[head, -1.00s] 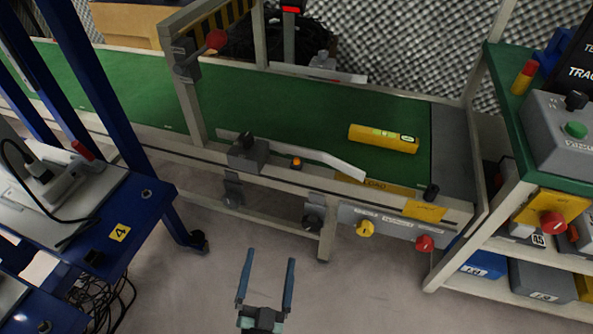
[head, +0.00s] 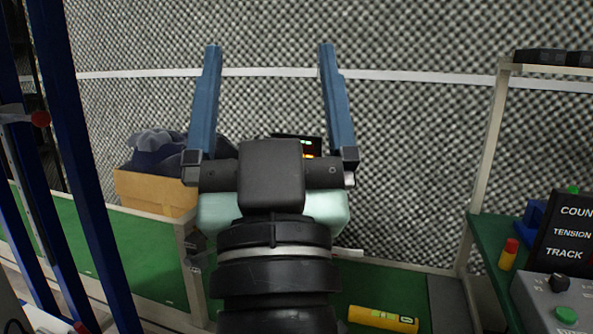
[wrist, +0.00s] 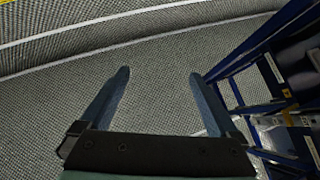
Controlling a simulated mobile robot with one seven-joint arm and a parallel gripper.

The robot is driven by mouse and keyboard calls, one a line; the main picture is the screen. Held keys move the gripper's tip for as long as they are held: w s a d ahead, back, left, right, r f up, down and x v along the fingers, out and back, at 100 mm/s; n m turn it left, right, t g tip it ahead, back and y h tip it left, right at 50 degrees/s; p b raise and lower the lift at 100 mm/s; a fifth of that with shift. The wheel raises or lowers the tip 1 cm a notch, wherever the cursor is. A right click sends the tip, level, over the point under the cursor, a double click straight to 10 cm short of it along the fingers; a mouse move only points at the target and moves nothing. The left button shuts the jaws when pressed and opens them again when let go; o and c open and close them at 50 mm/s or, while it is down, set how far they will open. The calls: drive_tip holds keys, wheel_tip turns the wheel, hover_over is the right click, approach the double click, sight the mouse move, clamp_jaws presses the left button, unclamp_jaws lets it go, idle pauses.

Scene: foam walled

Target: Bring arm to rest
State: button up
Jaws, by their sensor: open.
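My gripper (head: 268,100) is raised in front of my head camera, fingers pointing up, with the patterned foam wall behind it. Its two blue fingers are wide apart and nothing is between them. In the wrist view my gripper (wrist: 158,95) is also open and empty, facing the foam wall. My wrist and the gripper's body hide the middle of the conveyor and part of what stands behind it.
A green conveyor (head: 100,245) runs below and behind my arm, with a yellow cylinder (head: 383,319) on it. A cardboard box (head: 155,192) stands behind at left. Blue posts (head: 75,150) rise at left. A control shelf (head: 487,240) stands at right.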

drive_tip(key=s+d+r+m+h+p, duration=0.1)
drive_tip(key=s+d+r+h+p, duration=0.15)
drive_tip(key=s+r, duration=0.45)
wheel_tip(320, 180, up, 36)
drive_tip(key=w+p, duration=0.1)
drive_tip(key=p, duration=3.5)
drive_tip(key=shift+w+a+t+y, duration=0.35)
drive_tip(key=shift+w+t, duration=0.05)
